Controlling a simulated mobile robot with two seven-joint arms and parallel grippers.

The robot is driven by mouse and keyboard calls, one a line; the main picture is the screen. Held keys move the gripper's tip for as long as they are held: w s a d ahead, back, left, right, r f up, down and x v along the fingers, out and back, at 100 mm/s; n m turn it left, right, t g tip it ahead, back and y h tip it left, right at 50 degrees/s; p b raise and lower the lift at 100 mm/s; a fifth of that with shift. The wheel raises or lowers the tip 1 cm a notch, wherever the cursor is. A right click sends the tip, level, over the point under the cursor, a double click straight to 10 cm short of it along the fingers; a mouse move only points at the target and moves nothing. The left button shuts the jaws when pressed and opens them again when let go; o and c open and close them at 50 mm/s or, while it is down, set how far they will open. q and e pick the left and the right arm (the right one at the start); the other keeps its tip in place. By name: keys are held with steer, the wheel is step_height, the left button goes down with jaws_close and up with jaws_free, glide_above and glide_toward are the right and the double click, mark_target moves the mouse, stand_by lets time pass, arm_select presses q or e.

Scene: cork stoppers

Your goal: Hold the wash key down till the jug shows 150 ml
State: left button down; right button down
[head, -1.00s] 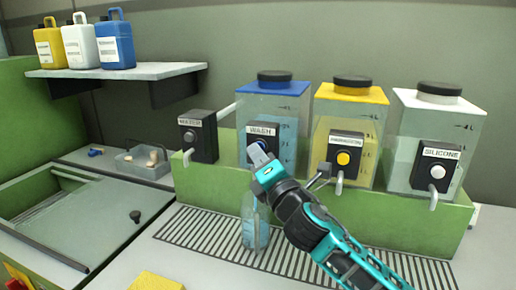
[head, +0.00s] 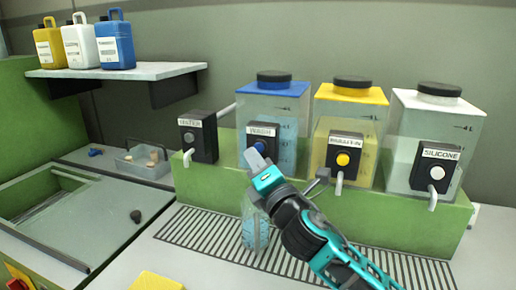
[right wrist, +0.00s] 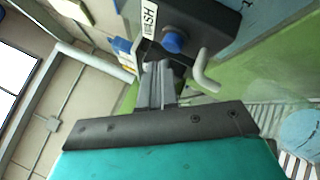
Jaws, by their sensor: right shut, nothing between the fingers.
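The wash tank (head: 285,110) has a blue lid and holds pale blue liquid. Its black tap box (head: 260,138) is labelled WASH, and its round blue key shows in the right wrist view (right wrist: 174,42). My right gripper (head: 254,159) is shut and empty, its fingertips just in front of and below the key. In the right wrist view the fingertips (right wrist: 158,68) look slightly apart from it. The clear jug (head: 255,232) stands upright on the drip grate below, holding bluish liquid; its marks are too small to read. My arm partly hides it. My left gripper is not in view.
A yellow-lidded tank (head: 350,110) and a white-lidded SILICONE tank (head: 435,130) stand to the right, with their own taps. A WATER tap (head: 198,135) is at left. A clear tray (head: 143,162) holds corks.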

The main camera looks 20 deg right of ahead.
steer(key=s+a, duration=0.1)
steer(key=s, duration=0.1)
steer(key=s+a+p, duration=0.1)
steer(key=s+a, duration=0.1)
steer(key=shift+s, duration=0.1)
stand_by(0.3)
steer(key=shift+d, duration=0.1)
stand_by(0.5)
